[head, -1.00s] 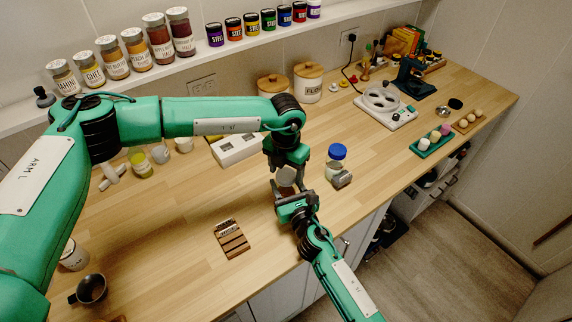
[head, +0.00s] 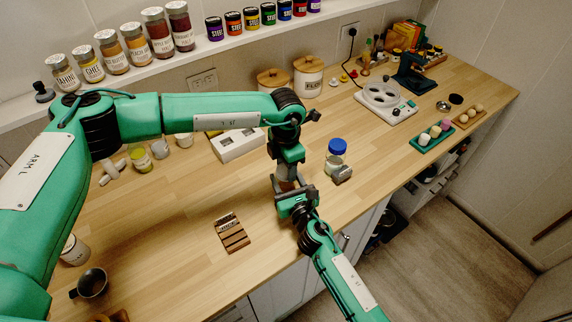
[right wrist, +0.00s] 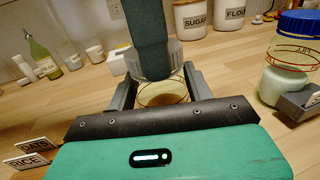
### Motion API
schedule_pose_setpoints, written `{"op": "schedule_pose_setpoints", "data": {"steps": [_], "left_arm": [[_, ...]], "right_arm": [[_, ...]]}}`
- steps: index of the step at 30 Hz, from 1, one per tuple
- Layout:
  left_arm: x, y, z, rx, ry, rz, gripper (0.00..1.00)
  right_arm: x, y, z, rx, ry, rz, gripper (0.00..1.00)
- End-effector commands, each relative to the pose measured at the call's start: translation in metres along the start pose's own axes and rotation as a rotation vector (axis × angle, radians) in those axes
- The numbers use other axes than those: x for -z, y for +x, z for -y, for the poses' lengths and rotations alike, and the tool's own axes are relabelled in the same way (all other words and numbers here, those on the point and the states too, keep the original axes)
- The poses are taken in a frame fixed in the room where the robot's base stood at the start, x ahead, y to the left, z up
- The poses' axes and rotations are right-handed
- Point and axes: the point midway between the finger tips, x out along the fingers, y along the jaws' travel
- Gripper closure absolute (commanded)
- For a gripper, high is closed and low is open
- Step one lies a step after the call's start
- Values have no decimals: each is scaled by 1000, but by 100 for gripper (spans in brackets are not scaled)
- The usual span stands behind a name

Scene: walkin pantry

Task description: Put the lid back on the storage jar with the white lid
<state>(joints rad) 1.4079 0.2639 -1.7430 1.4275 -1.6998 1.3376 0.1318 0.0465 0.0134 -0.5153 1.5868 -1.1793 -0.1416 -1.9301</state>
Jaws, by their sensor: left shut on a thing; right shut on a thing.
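A small clear jar (right wrist: 163,94) with amber contents stands between the fingers of my right gripper (right wrist: 160,88), which is shut on it. The jar is mostly hidden by the grippers in the head view. My left gripper (head: 288,170) comes down from above and is shut on the whitish lid (right wrist: 156,60). The lid sits right over the jar's mouth in the right wrist view; I cannot tell whether it is seated or just above. My right gripper also shows in the head view (head: 292,193), just below the left one, near the counter's front edge.
A jar with a blue lid (head: 337,150) stands to the right, with a grey object (head: 342,174) by it. A wooden block with label cards (head: 232,233) lies to the left. A white box (head: 237,144) and canisters (head: 306,78) stand behind. The counter between is clear.

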Motion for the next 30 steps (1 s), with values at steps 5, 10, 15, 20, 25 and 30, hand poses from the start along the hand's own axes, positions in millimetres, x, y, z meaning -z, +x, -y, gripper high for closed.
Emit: {"op": "schedule_pose_setpoints", "data": {"steps": [5,10,15,20,25,30], "left_arm": [[0,0,0,1,207,0,81],[0,0,0,1,202,0,45],[0,0,0,1,200,0,28],[0,0,0,0,200,0,28],[-1,-10,0,-1,199,2,28],[0,-41,-1,-2,199,2,28]], "right_arm": [[0,0,0,0,0,0,100],[0,0,0,1,0,0,100],[0,0,0,1,0,0,100],[0,0,0,0,0,0,100],[0,0,0,0,0,0,100],[0,0,0,0,0,0,100]]}}
